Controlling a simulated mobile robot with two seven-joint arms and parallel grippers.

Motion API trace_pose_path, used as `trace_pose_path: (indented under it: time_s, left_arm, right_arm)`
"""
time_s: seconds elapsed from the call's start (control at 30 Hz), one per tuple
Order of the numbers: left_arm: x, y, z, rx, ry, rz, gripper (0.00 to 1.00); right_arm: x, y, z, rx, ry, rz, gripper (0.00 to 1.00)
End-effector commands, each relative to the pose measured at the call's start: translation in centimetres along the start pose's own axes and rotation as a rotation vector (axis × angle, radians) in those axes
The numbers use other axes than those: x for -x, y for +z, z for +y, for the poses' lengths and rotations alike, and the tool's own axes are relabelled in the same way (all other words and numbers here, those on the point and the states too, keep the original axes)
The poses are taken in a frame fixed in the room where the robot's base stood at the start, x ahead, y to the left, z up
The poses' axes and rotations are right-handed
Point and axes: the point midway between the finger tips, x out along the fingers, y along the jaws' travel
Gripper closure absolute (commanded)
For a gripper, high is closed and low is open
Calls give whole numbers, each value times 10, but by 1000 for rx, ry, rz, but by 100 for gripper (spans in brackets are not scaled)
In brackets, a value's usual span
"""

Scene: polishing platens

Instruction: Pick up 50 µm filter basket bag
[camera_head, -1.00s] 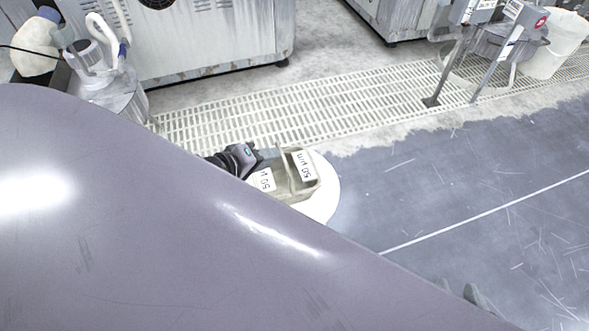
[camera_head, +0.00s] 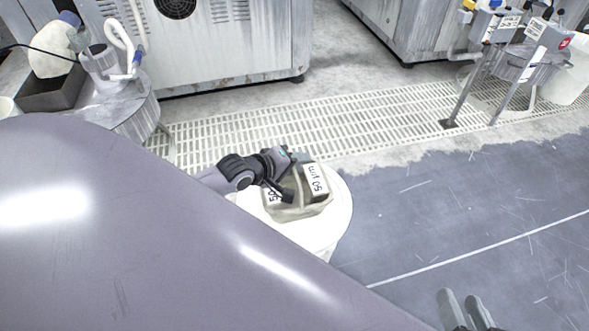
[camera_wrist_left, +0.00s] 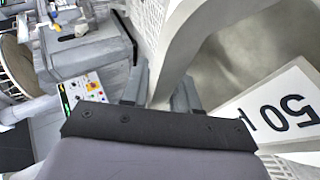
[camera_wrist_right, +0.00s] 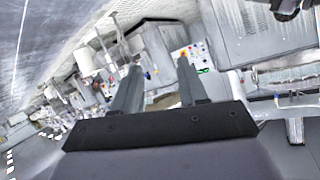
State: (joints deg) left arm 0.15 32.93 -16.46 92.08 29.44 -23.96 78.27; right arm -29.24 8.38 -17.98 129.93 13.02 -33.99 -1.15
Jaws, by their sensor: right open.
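The 50 µm filter basket bag (camera_head: 300,208) is a grey-beige open box with white "50 µm" labels. It is over the round white top (camera_head: 340,215) of a drum-like stand; I cannot tell whether it touches it. My left gripper (camera_head: 284,178) is at the basket's far left side. In the left wrist view, the basket's pale wall (camera_wrist_left: 188,48) runs between the left fingers (camera_wrist_left: 160,92), which look shut on it. The label (camera_wrist_left: 275,115) is close on the right there. My right gripper (camera_head: 466,308) is open and empty over the floor; its fingers (camera_wrist_right: 158,88) stand apart.
My large grey body part hides the lower left of the head view. A metal tank (camera_head: 115,105) stands at left, a big grey machine (camera_head: 205,50) behind. A white floor grating (camera_head: 390,115) crosses the middle. The dark floor (camera_head: 470,210) at right is clear.

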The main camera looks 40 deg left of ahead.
Motion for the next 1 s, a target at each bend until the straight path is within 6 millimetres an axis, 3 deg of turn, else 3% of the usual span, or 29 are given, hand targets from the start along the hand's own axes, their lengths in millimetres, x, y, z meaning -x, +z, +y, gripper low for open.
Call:
trace_pose_path:
  time_s: [0.17, 0.2, 0.27, 0.73, 0.87, 1.0]
  left_arm:
    - [0, 0, 0, 0, 0, 0, 71]
    - [0, 0, 0, 0, 0, 0, 84]
    - [0, 0, 0, 0, 0, -1, 100]
    - [4, -2, 7, 0, 4, 0, 100]
    - [12, -4, 20, 0, 4, 0, 100]
    - [27, -11, 45, 0, 6, 0, 100]
  right_arm:
    - [0, -1, 0, -1, -1, 0, 57]
    - [0, -1, 0, -1, 0, 0, 57]
    - [0, -1, 0, 0, 0, 0, 57]
    - [2, -4, 0, 9, 7, 0, 57]
    - [6, -10, 2, 30, 24, -1, 57]
    - [18, -6, 11, 78, 75, -35, 57]
